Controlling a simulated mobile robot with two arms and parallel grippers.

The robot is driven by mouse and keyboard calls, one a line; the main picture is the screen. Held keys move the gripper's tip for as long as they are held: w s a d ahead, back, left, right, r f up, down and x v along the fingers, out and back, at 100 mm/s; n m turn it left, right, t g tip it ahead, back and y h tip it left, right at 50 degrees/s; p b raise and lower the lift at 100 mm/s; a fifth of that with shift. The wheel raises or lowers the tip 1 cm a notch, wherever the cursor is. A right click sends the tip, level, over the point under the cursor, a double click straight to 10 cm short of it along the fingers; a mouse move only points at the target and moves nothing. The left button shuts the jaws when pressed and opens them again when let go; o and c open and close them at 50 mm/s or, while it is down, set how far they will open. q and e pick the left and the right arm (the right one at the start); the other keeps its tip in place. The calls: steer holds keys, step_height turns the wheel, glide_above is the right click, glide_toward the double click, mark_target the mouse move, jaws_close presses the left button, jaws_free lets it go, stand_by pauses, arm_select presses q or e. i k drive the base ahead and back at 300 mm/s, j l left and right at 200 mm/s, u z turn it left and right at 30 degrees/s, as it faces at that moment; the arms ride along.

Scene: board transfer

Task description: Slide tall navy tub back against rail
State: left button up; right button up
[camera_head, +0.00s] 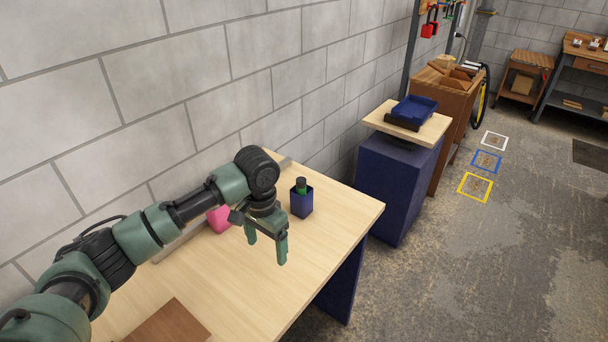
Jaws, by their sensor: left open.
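The tall navy tub (301,205) stands upright on the light wooden table, near its back right part. A green item with a dark top (301,186) sticks up out of the tub. A low grey rail (181,240) runs along the table's back edge by the wall; my left arm hides part of it. There seems to be a gap between tub and rail. My left gripper (267,243) is open and empty, pointing down over the table, to the left of the tub and nearer the front. My right gripper is out of view.
A pink object (218,219) stands left of my gripper, partly hidden by it. A brown board (168,324) lies at the table's front left. The table's front right surface (290,280) is clear. A navy stand with a blue tray (414,109) stands beyond the table.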

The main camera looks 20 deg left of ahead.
mark_target(301, 207)
steer(key=i, duration=0.85)
